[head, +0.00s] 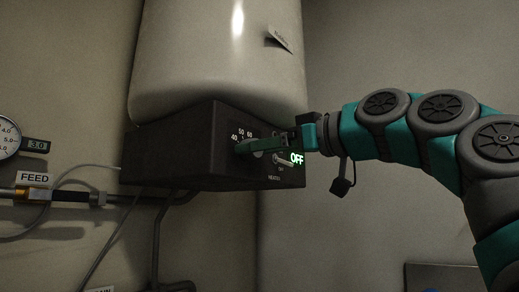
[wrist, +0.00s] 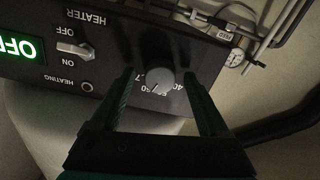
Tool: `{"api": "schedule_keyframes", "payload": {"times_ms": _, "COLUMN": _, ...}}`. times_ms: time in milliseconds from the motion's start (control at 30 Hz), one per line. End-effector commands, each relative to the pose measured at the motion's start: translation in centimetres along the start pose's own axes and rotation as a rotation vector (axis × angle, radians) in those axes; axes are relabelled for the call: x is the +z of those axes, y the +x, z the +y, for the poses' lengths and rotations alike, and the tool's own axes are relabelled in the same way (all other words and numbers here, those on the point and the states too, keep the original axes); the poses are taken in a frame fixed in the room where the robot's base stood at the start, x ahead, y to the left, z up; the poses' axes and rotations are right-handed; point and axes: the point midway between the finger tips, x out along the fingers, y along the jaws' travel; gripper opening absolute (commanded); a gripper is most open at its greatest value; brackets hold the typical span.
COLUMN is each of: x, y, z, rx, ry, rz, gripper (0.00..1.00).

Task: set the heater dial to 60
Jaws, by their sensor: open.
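The heater dial (wrist: 158,79) is a small round pale knob on the dark heater box (head: 165,150). In the wrist view it sits between the two fingers of my gripper (wrist: 160,76), with a visible gap on each side. A short dark mark shows on the knob's lower part, towards the printed numbers; I cannot tell its exact reading. In the head view 40, 50 and 60 show above the dial, which my gripper (head: 240,147) mostly hides. My gripper is open at the box's front face.
A toggle switch (wrist: 75,48) and a green lit OFF display (wrist: 17,48) sit beside the dial. A large pale tank (head: 215,60) stands above the box. Pipes, a FEED label (head: 34,178) and a round gauge (head: 8,137) are at the left.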

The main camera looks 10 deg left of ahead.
Motion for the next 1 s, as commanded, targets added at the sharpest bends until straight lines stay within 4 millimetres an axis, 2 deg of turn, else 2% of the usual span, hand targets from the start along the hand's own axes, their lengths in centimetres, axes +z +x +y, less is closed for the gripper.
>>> {"api": "schedule_keyframes", "payload": {"times_ms": 400, "x": -0.1, "y": -6.2, "z": -0.1, "rx": 0.002, "ry": -0.002, "rz": 0.004, "gripper": 0.79}}
{"api": "schedule_keyframes", "payload": {"times_ms": 500, "x": 0.0, "y": -7.0, "z": -0.1, "rx": 0.0, "ry": -0.002, "rz": 0.002, "gripper": 0.79}}
{"api": "schedule_keyframes", "payload": {"times_ms": 1000, "x": 0.0, "y": -7.2, "z": -0.1, "rx": -0.001, "ry": 0.0, "rz": -0.001, "gripper": 0.79}}
